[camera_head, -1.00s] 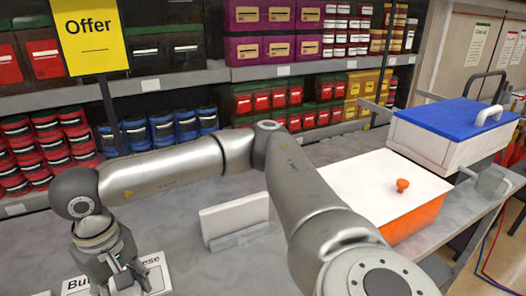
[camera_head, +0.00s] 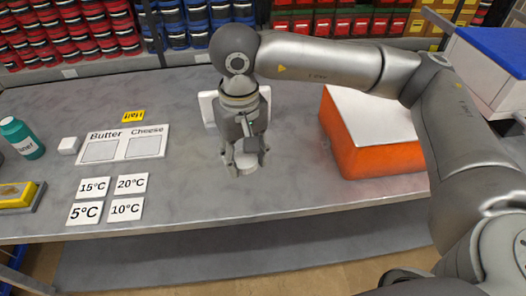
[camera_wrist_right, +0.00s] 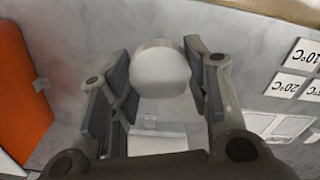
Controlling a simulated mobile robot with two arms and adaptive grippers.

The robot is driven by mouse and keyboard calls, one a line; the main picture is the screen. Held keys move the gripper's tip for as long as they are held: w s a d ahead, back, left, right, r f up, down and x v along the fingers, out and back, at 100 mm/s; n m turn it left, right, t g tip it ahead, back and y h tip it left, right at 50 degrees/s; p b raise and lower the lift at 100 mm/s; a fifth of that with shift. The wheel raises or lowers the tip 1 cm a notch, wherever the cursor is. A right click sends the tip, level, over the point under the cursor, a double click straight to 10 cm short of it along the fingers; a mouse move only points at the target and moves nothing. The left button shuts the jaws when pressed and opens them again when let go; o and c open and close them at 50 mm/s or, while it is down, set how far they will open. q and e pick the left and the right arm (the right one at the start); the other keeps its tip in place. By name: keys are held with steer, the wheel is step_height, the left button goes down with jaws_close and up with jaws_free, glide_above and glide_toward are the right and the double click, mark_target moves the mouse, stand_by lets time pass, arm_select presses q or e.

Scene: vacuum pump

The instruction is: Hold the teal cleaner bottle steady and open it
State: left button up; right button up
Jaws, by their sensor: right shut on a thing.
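The teal cleaner bottle (camera_head: 22,138) stands at the far left of the table in the head view, with a teal cap on top and part of a white label showing. My right gripper (camera_head: 245,158) points down over the middle of the table, well to the right of the bottle. Its fingers are shut on a white round object (camera_head: 246,163), low at the tabletop. The right wrist view shows this white object (camera_wrist_right: 160,72) between the two fingers (camera_wrist_right: 158,85). My left gripper is in neither current view.
An orange box (camera_head: 385,155) with a white top stands right of my right gripper. Stocked shelves line the back.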

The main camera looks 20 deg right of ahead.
steer(key=a+b, duration=0.1)
steer(key=a, duration=0.8)
steer(key=w+d+f+p, duration=0.1)
steer(key=w+d+f, duration=0.1)
steer(key=d, duration=0.1)
steer(key=w+d+f+p, duration=0.2)
steer(key=w+d+f, duration=0.1)
steer(key=w+d+f+p, duration=0.1)
steer(key=w+d+f, duration=0.1)
steer(key=d, duration=0.1)
steer(key=shift+w+d+f+p, duration=0.4)
steer(key=shift+w+d+f, duration=0.1)
steer(key=shift+d+f, duration=0.05)
steer(key=shift+f, duration=0.1)
steer(key=f, duration=0.1)
steer(key=p, duration=0.1)
steer(key=f+p, duration=0.1)
steer(key=shift+w+d+f, duration=0.15)
steer(key=shift+d+f, duration=0.1)
steer(key=shift+f, duration=0.6)
steer(key=shift+f, duration=0.1)
